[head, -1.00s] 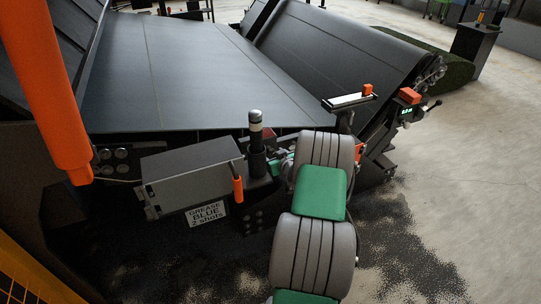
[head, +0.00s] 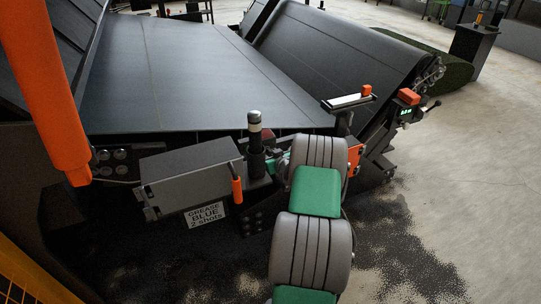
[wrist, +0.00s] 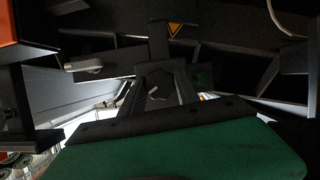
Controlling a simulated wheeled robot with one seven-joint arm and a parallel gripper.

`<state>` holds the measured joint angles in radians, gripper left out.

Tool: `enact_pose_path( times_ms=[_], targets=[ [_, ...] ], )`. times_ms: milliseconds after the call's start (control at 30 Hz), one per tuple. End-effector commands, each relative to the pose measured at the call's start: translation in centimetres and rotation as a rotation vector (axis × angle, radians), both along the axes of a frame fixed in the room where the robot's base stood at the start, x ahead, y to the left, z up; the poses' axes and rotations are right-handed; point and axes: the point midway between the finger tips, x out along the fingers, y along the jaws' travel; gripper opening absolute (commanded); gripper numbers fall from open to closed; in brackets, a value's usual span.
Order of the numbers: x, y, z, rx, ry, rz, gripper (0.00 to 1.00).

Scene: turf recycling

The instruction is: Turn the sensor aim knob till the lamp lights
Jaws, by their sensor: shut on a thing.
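My gripper shows in the wrist view (wrist: 158,92) as dark fingers beyond my green wrist housing. It is shut on a small dark part with a pale mark, which I take to be the sensor aim knob (wrist: 154,91); its outline is hard to make out. In the head view my arm hides most of the gripper and the knob, beside the machine's near edge. A black post with a pale band (head: 255,124) stands just left of my arm. A dark red part (head: 268,136) shows behind it. I cannot tell which part is the lamp, or whether it is lit.
A grey box (head: 190,172) with an orange-handled lever (head: 237,189) and a grease sign (head: 205,214) sits left of my arm. A flat bracket with an orange block (head: 348,102) and a green-lit display (head: 405,112) are to the right. Open floor lies at far right.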

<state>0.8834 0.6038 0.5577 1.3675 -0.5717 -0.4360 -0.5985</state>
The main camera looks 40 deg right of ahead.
Motion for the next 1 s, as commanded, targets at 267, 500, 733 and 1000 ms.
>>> enact_pose_path(
  times_ms=[267, 500, 733, 1000],
  targets=[
    [-0.02, -0.02, -0.1, 0.005, -0.002, 0.0, 0.0],
    [0.0, -0.16, -0.44, 0.189, -0.058, 0.001, 0.0],
    [0.02, -0.06, 0.05, 0.219, -0.065, 0.001, 0.0],
    [0.02, -0.06, 0.03, 0.217, -0.064, 0.0, 0.53]
  ],
)
